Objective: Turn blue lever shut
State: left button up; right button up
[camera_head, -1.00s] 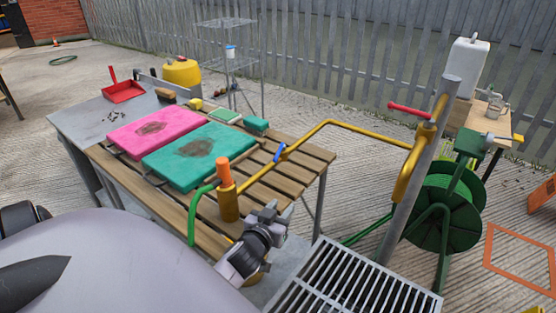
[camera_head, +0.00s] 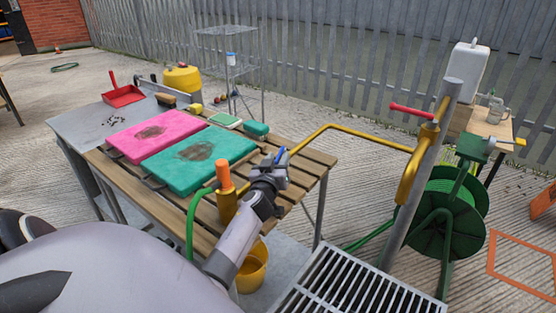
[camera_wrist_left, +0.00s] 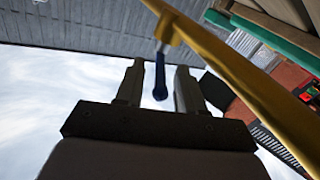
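The blue lever (camera_head: 281,154) sits on the yellow pipe (camera_head: 330,126) above the slatted bench. It also shows in the left wrist view (camera_wrist_left: 160,82), hanging from the pipe (camera_wrist_left: 235,73) there. My left gripper (camera_head: 272,166) is right at the lever in the head view and hides part of it. In the left wrist view the fingers (camera_wrist_left: 160,72) are open, one on each side of the lever, with gaps between. My right gripper is not in view.
An orange-handled yellow fitting (camera_head: 224,183) with a green hose (camera_head: 191,225) stands just left of my left gripper. Pink (camera_head: 153,132) and teal (camera_head: 200,159) panels lie on the bench (camera_head: 313,167). A yellow bucket (camera_head: 252,272) stands below. A post (camera_head: 418,175) and green reel (camera_head: 450,220) stand right.

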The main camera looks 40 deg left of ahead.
pick_arm(q)
jog(key=shift+w+a, duration=0.25)
jog(key=shift+w, duration=0.2)
grip_shut()
